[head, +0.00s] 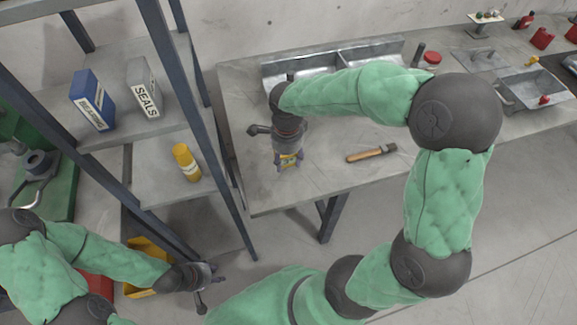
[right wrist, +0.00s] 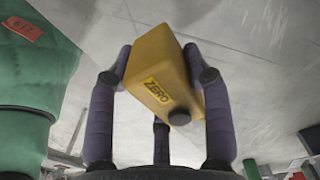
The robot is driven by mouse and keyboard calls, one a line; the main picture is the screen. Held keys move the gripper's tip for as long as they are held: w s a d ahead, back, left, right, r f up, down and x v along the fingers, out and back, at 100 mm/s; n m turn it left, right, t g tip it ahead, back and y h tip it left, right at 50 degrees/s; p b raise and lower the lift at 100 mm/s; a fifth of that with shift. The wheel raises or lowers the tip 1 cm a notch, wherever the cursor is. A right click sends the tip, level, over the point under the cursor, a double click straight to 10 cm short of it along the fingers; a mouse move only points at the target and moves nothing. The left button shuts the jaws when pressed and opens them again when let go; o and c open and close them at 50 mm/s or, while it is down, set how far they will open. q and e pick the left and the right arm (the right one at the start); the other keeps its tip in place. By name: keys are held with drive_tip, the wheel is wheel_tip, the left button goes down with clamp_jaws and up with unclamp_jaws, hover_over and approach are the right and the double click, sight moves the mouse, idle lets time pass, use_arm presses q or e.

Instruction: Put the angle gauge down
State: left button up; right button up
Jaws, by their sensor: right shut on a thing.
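The angle gauge is a yellow block marked ZERO (right wrist: 160,78) with a dark round knob. It sits tilted between the purple fingers of my right gripper (right wrist: 160,62) in the right wrist view. In the head view my right gripper (head: 289,160) points down over the front left part of the grey workbench (head: 330,185). I cannot tell whether the gauge touches the bench top. My left gripper (head: 207,277) hangs low at the lower left, away from the bench; its finger opening is unclear.
A brush with a wooden handle (head: 371,153) lies right of my right gripper. A metal tray (head: 345,58) stands behind it. A shelf rack (head: 165,185) at left holds a blue box (head: 92,100), a SEALS box (head: 144,88) and a yellow cylinder (head: 186,162). Bare bench surrounds the brush.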

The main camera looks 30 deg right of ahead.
sight(287, 166)
drive_tip(key=shift+f+b, duration=0.75)
drive_tip(key=shift+f, duration=1.5)
drive_tip(key=shift+f, duration=0.1)
drive_tip(key=o, duration=0.9)
drive_tip(key=shift+f, duration=0.1)
drive_tip(key=o, duration=0.4)
drive_tip(key=shift+r, duration=0.6)
wheel_tip(287, 166, up, 11)
drive_tip(key=p, duration=0.3)
drive_tip(key=shift+r+p, duration=0.1)
drive_tip(key=shift+p, duration=0.3)
